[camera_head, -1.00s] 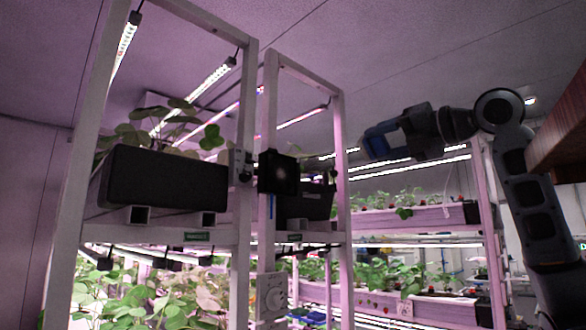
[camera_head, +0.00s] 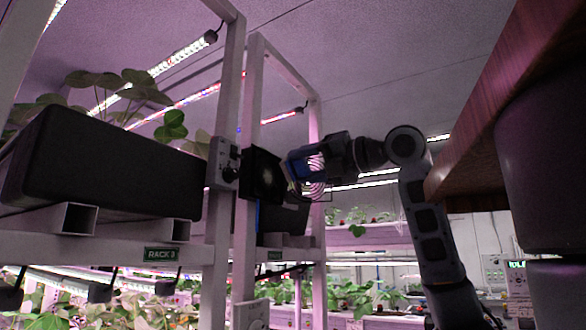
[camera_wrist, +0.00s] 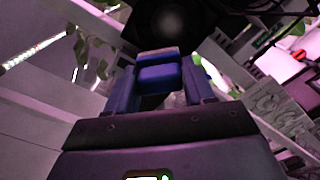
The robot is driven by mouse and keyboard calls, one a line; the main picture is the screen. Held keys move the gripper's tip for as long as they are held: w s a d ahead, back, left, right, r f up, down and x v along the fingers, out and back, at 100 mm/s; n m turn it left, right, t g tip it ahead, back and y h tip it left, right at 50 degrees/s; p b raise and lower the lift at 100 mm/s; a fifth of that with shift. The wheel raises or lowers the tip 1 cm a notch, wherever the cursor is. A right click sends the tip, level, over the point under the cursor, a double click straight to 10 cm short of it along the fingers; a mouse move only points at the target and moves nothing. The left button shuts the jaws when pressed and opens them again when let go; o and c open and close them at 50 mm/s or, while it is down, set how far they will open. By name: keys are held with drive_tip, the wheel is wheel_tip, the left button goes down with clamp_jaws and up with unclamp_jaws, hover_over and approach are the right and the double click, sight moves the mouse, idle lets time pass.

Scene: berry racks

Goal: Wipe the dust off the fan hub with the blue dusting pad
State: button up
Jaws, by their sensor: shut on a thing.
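The fan is a black square housing (camera_head: 262,175) fixed to a white rack post, left of my gripper in the head view. Its hub (camera_wrist: 180,18) shows as a dim, paler round spot at the top of the wrist view; I cannot make out the dust on it. My gripper (camera_head: 299,165) is beside the fan's face, apparently with a small gap. It is shut on the blue dusting pad (camera_wrist: 158,75), which sits between the blue fingers and points toward the fan. In the head view the fingers and pad blend together.
A grey control box with a knob (camera_head: 225,163) is on the post left of the fan. A black planter (camera_head: 105,165) sits on the near rack (camera_head: 120,247). A wooden ledge (camera_head: 470,130) overhangs at the right. Pale wire rings (camera_head: 316,185) show beside my gripper.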

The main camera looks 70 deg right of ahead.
sight(283, 169)
drive_tip(key=shift+p+x, duration=0.35)
drive_tip(key=shift+x, duration=2.5)
drive_tip(key=shift+x, duration=0.9)
